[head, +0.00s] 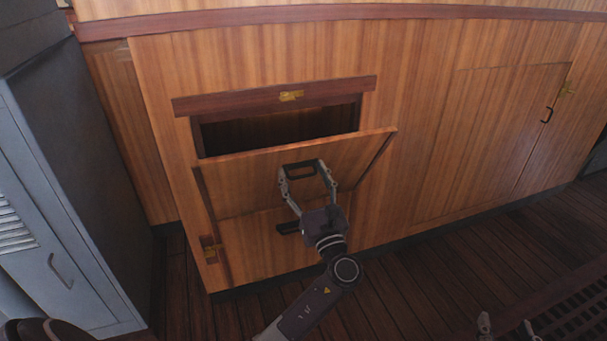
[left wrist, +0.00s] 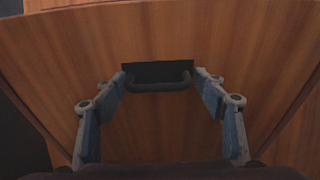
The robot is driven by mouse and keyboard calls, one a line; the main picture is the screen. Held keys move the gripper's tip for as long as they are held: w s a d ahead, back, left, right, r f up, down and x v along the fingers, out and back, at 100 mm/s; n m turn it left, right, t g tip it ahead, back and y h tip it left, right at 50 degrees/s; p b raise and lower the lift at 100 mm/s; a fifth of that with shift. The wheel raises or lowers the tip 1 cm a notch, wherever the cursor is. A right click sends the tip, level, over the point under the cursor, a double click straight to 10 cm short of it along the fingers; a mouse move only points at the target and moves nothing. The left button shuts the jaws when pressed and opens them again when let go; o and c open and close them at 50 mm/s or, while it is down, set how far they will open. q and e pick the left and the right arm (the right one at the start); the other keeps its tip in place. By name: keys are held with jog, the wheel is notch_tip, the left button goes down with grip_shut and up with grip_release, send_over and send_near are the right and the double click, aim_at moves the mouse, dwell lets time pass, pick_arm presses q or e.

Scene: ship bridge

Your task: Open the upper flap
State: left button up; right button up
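The upper flap (head: 240,180) is a wooden panel in the wall. Its top edge is tilted outward, and a dark opening (head: 270,132) shows behind it. Its dark handle (head: 300,169) sits near the top edge and also shows in the left wrist view (left wrist: 158,86). My left gripper (head: 308,172) is open in front of the flap, one finger on each side of the handle. I cannot tell whether the fingers touch it. Only the fingertips of my right gripper (head: 507,325) show, apart and empty, at the bottom right of the head view.
A grey locker (head: 70,190) stands close on the left. A closed wooden door (head: 490,145) is on the right. Plank floor (head: 420,285) is clear ahead; a dark grating (head: 575,315) lies bottom right.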

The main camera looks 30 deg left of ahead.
pick_arm(q)
jog(key=v, duration=1.2)
jog(key=shift+w+d, duration=0.1)
